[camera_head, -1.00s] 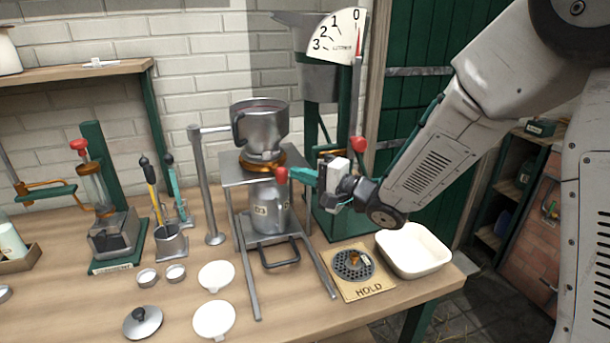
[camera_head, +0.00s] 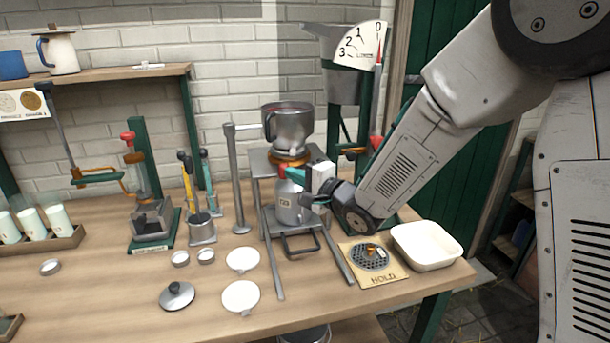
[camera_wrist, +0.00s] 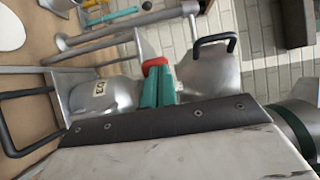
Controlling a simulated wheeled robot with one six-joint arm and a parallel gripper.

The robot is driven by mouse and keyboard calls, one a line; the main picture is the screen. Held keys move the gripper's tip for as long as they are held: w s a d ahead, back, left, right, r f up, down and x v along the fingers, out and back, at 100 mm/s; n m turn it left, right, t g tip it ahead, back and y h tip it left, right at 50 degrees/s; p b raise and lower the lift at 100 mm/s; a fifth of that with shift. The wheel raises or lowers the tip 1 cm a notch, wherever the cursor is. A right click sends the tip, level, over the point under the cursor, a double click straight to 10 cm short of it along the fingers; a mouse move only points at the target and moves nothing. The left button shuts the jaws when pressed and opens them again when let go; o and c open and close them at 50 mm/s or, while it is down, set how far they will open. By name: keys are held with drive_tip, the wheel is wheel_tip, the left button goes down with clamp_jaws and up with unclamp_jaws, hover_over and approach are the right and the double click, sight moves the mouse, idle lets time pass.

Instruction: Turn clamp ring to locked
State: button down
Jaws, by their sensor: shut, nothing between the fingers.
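The clamp ring (camera_head: 291,159) is a copper-coloured band under the steel funnel vessel (camera_head: 289,128) on the metal stand. Its red knob (camera_head: 283,170) faces the front, slightly left of the ring's middle. My gripper (camera_head: 291,173) has teal fingers, shut and empty, right beside the knob on its right. In the wrist view the red knob (camera_wrist: 155,62) shows just beyond the shut fingertips (camera_wrist: 157,80); I cannot tell if they touch. A labelled steel can (camera_head: 290,203) stands below the ring. My fingers hide part of the ring's right side, and no lock mark is readable.
The stand's legs and shelf frame (camera_head: 262,225) surround the can. A tall post (camera_head: 236,180) rises at left. The dial scale (camera_head: 361,45) is behind at right. A white tray (camera_head: 427,246) and the HOLD plate (camera_head: 374,262) are at front right.

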drive_tip(key=shift+a, duration=0.85)
